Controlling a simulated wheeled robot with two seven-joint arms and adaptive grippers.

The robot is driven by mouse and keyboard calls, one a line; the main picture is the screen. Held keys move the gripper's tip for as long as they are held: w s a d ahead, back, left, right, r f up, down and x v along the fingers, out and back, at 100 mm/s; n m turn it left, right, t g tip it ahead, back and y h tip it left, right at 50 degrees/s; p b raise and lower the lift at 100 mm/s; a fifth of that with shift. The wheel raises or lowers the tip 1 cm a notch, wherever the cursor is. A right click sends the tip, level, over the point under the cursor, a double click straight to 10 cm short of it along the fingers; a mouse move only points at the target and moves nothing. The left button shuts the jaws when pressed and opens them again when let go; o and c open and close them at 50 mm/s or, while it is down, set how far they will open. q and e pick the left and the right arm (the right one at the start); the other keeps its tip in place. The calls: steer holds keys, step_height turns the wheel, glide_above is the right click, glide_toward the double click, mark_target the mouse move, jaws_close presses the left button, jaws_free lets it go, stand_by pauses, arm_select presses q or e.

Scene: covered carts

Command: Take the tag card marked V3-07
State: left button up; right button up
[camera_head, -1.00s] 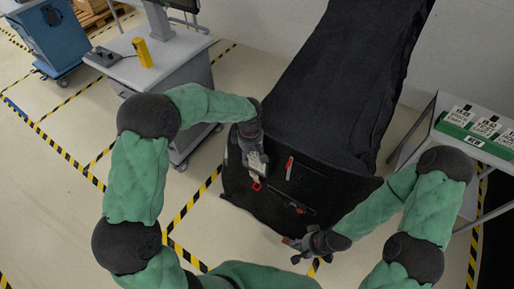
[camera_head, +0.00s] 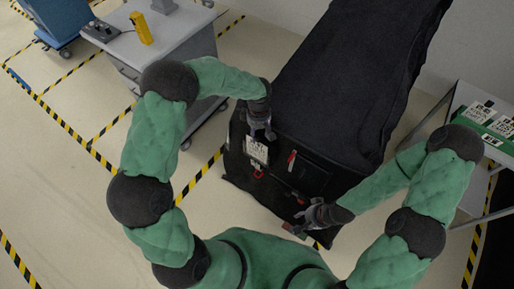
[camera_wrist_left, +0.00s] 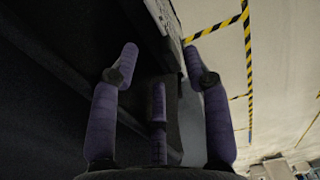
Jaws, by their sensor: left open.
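A white tag card (camera_head: 257,151) with dark print hangs at the top front edge of the black-covered cart; its marking is too small to read. A red piece (camera_head: 259,174) shows just below it. My left gripper (camera_head: 262,136) is at the card's upper edge in the head view. In the left wrist view my left gripper (camera_wrist_left: 161,52) is open, its fingers spread with nothing clearly between them. A pale printed strip, seemingly the card (camera_wrist_left: 168,22), lies beyond the fingertips. My right gripper (camera_head: 300,226) is low by the cart's front; its jaws are unclear.
The black-covered cart (camera_head: 350,70) fills the middle, with a red strip (camera_head: 291,158) and a dark pocket (camera_head: 309,178) on its front. A table at right holds a green tray (camera_head: 478,115) with cards. A grey bench (camera_head: 165,50) stands at upper left.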

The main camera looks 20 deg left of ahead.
mark_target(257, 140)
arm_select(q)
steer(key=shift+s+f, duration=0.2)
steer(key=shift+f, duration=0.15)
step_height(257, 140, down, 4)
steer(key=shift+s+a+f, duration=0.1)
steer(key=shift+s+f, duration=0.05)
steer(key=shift+c, duration=0.3)
jaws_close()
